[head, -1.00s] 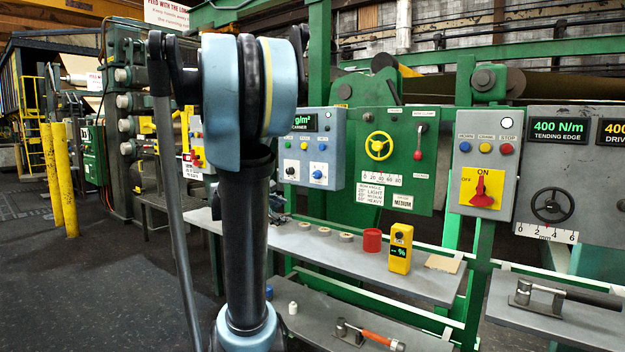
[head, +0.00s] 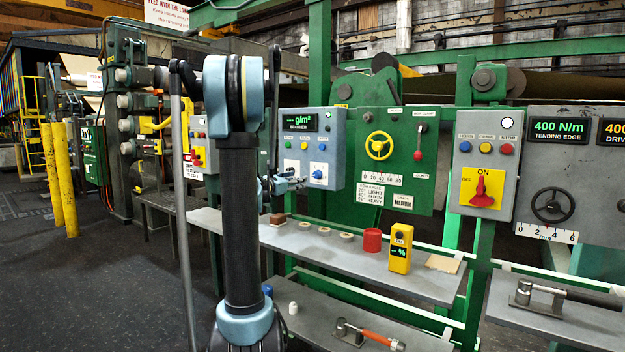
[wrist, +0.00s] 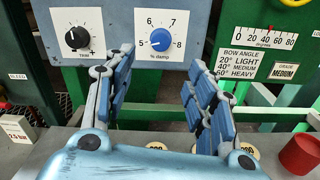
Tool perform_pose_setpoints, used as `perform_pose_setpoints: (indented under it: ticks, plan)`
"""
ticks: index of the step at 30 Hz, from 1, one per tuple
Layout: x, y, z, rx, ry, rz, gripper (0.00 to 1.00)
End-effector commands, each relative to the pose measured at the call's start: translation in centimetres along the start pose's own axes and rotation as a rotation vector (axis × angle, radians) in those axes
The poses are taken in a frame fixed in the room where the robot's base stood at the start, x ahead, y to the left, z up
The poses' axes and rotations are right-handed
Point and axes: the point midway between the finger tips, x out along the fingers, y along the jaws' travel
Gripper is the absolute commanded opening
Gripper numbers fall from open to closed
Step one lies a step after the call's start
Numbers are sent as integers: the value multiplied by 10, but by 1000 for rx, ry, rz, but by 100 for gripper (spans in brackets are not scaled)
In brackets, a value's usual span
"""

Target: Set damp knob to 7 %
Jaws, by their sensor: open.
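The damp knob (wrist: 161,39) is a blue knob on a white plate marked 5 to 8, labelled "% damp". Its white mark appears to point to the lower left, near 5. In the head view the knob (head: 318,174) sits low on the blue-grey panel (head: 333,130). My gripper (wrist: 160,66) is open and empty, its two fingers spread below and to either side of the knob in the wrist view, apparently not touching it. In the head view my gripper (head: 284,184) is just left of the knob.
Below, a shelf (head: 290,239) carries several rings, a red can (head: 372,240) and a yellow meter (head: 400,252) reading "-- %". A green panel (head: 420,160) stands right.

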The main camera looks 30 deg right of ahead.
Motion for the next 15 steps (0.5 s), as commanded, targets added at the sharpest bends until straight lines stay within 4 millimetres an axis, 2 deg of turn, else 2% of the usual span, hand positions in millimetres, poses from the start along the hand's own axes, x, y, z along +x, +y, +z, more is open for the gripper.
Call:
perform_pose_setpoints:
  ticks: [3, 15]
  plan:
    - [23, -1, 0, 1, 0, -3, 51]
    - [92, -1, 0, 2, 0, -3, 51]
